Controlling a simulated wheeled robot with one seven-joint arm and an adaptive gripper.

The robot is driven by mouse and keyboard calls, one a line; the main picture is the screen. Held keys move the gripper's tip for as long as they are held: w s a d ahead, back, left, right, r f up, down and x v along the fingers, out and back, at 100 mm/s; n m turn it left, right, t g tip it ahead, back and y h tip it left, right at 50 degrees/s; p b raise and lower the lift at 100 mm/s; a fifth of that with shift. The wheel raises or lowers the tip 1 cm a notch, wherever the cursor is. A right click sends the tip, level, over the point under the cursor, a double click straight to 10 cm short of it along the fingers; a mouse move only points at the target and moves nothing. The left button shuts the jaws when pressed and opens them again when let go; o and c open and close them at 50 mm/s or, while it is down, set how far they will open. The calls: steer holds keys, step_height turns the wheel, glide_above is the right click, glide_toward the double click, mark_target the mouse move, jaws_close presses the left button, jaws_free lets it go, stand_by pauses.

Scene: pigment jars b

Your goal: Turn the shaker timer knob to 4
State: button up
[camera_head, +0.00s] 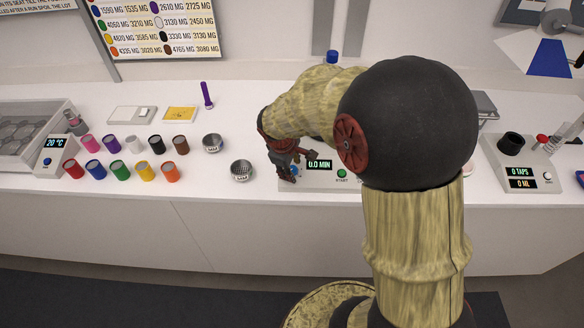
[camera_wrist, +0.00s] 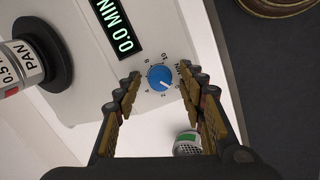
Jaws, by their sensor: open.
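The shaker timer knob (camera_wrist: 161,77) is round and blue with a white pointer mark, inside a ring of printed numbers on a pale panel. Its mark points to the lower right in the wrist view, near the low end of the scale. The timer display (camera_wrist: 119,26) beside it reads 0.0 MIN; it also shows in the head view (camera_head: 320,164). My gripper (camera_wrist: 160,88) is open, with one finger on each side of the knob in the picture and nothing held. I cannot tell whether the fingers touch it. In the head view my gripper (camera_head: 291,171) covers most of the knob.
A container labelled PAN (camera_wrist: 22,65) sits in a black holder on the shaker. A small container with a green label (camera_wrist: 187,143) lies below the knob in the wrist view. Coloured jars (camera_head: 122,172) and a metal cup (camera_head: 241,170) stand left of the shaker.

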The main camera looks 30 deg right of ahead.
steer(key=shift+c, duration=0.7)
jaws_close()
steer(key=shift+m, duration=0.3)
steer(key=m, duration=0.4)
steer(key=shift+y, duration=0.3)
steer(key=m, duration=0.4)
steer(key=shift+d+m+y, duration=0.1)
steer(key=shift+m+y, duration=0.2)
steer(key=shift+m, duration=0.1)
steer(key=m, duration=0.5)
steer(key=shift+y, duration=0.4)
steer(key=shift+m+t+p, duration=0.35)
steer(key=shift+m+t, duration=0.05)
steer(key=shift+m, duration=2)
